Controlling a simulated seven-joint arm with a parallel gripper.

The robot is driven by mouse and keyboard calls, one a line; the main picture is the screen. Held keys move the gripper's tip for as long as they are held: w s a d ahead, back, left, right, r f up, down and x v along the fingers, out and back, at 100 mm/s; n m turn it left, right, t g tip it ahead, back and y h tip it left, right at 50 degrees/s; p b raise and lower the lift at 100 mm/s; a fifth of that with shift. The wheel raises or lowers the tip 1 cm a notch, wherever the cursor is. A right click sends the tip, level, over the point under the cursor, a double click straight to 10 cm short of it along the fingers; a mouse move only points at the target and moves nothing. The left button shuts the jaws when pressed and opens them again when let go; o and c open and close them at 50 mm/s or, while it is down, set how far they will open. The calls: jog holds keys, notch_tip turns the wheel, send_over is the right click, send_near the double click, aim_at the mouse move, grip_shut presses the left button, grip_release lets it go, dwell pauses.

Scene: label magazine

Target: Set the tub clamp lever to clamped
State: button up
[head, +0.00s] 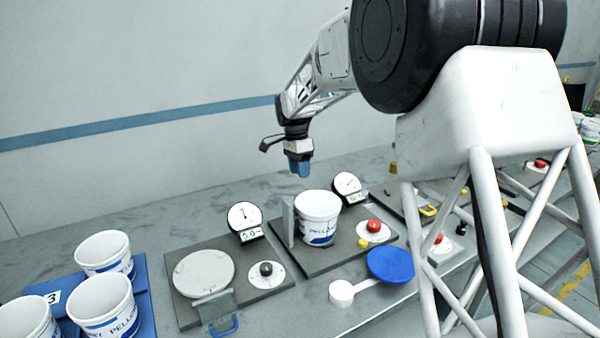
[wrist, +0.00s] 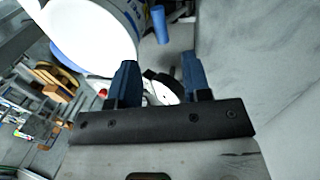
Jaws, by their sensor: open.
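My gripper (head: 300,170) hangs above and behind the middle station, apart from everything there. In the wrist view its two blue fingers (wrist: 157,78) are spread with nothing held between them. A white tub (head: 319,213) with a blue label stands upright on the middle plate; it also shows at the upper left of the wrist view (wrist: 100,25). A grey upright plate (head: 288,222) stands just left of the tub. A short blue cylinder (wrist: 160,24) shows beside the tub in the wrist view. I cannot tell for certain which part is the clamp lever, or its setting.
The middle station has a gauge (head: 346,184) and a red knob (head: 374,226). The left station has a white disc (head: 204,273), a black knob (head: 266,268) and a blue handle (head: 224,328). A blue disc (head: 391,264) lies in front. Several tubs stand at left.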

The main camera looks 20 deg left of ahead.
jog(key=shift+a+r, duration=0.1)
jog(key=shift+a, duration=0.1)
jog(key=c, duration=0.4)
jog(key=a+r+h, duration=0.1)
jog(key=a, duration=0.1)
jog(key=w+a+r+t+h, duration=0.1)
jog(key=a+r, duration=0.1)
jog(key=a+r+h, duration=0.1)
jog(key=a+r, duration=0.1)
jog(key=shift+w+a+r+m+t, duration=0.1)
jog(key=shift+w+a+m+t, duration=0.2)
jog(key=shift+t, duration=0.1)
grip_shut()
